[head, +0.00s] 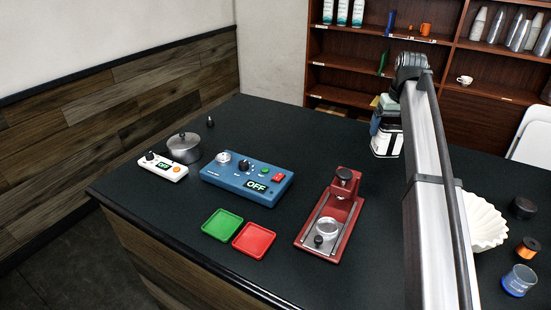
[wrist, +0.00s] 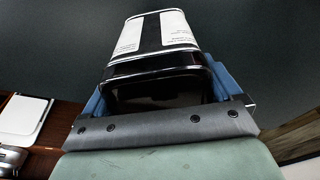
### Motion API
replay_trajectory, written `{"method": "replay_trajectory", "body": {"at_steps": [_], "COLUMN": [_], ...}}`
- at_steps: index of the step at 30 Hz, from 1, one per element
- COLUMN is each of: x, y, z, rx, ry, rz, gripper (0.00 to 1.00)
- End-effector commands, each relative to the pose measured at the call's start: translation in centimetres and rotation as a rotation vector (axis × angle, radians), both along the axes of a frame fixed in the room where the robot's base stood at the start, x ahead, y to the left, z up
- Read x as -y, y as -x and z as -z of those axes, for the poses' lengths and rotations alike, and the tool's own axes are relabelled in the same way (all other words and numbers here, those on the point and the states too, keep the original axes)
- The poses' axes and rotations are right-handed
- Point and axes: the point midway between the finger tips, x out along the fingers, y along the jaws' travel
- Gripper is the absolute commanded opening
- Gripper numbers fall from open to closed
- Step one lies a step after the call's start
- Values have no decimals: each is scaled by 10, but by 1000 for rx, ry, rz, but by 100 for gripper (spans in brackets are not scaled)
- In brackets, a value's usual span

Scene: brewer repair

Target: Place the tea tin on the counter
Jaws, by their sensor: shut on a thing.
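The tea tin (head: 387,143) is black and white and stands upright at the back of the dark counter (head: 290,130), left of my arm in the head view. My gripper (head: 386,116) is above it, with blue fingers shut on its upper part. In the wrist view the tin (wrist: 160,38) shows its black top and white label with a dark stripe, between the blue fingers of my gripper (wrist: 158,88). Its base is low over or on the counter; I cannot tell whether it touches. My arm hides part of the counter on the right.
A red press (head: 333,215), a blue control box showing OFF (head: 247,178), green (head: 222,223) and red (head: 255,240) trays, a pot (head: 183,149) and a white scale (head: 163,167) stand left. A white fluted filter (head: 484,221) stands right. The counter left of the tin is clear.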

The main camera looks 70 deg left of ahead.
Motion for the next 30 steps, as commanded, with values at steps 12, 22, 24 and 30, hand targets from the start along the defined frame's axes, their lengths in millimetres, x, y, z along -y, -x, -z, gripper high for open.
{"method": "replay_trajectory", "body": {"at_steps": [12, 22, 24, 30], "x": [-63, -68, -68, -67], "y": [142, 155, 155, 155], "z": [-2, 1, 8, 38], "rx": [-3, 1, 2, 1], "ry": [-2, -1, -1, 0], "rz": [-176, -283, -288, -288], "gripper": [52, 52, 52, 52]}}
